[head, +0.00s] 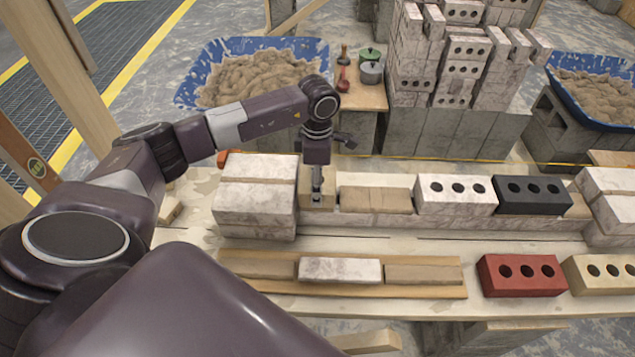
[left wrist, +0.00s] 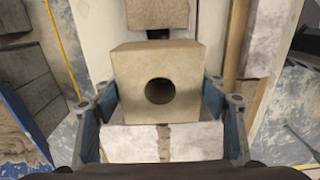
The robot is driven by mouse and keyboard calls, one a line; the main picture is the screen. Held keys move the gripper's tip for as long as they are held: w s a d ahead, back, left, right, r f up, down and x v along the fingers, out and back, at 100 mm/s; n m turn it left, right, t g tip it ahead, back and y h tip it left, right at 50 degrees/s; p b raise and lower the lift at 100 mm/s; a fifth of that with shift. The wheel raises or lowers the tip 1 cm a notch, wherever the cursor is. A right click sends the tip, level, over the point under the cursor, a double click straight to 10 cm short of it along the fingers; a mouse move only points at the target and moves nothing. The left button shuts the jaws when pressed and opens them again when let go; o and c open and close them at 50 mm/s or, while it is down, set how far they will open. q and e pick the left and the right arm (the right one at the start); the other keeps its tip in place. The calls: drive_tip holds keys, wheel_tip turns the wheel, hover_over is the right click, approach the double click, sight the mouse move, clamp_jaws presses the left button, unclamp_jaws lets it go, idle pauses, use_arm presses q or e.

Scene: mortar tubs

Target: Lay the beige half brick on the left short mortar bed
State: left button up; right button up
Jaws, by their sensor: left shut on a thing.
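The beige half brick (head: 305,191) is at the left end of the wall course, right beside the white brick stack (head: 255,190). My left gripper (head: 317,190) reaches down from above and is shut on it. In the left wrist view the half brick (left wrist: 130,70), with one round hole, sits between the fingers of the gripper (left wrist: 160,95). No bare left short mortar bed shows in the wall; the spot under the half brick is hidden. I cannot tell whether the brick touches what is below. My right gripper is not in view.
Right of the half brick are a longer mortar bed (head: 375,201), a white brick (head: 455,193) and a black brick (head: 532,194). In front lie a board (head: 300,290) with mortar strips and a white piece, and a red brick (head: 522,275). Mortar tubs (head: 310,50) stand behind.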

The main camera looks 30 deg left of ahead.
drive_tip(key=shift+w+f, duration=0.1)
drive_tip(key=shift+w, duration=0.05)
use_arm(q)
drive_tip(key=o, duration=2)
drive_tip(key=shift+o, duration=0.2)
drive_tip(key=shift+s+f, duration=0.1)
drive_tip(key=shift+f, duration=0.1)
drive_tip(key=shift+r, duration=0.1)
wheel_tip(320, 180, up, 12)
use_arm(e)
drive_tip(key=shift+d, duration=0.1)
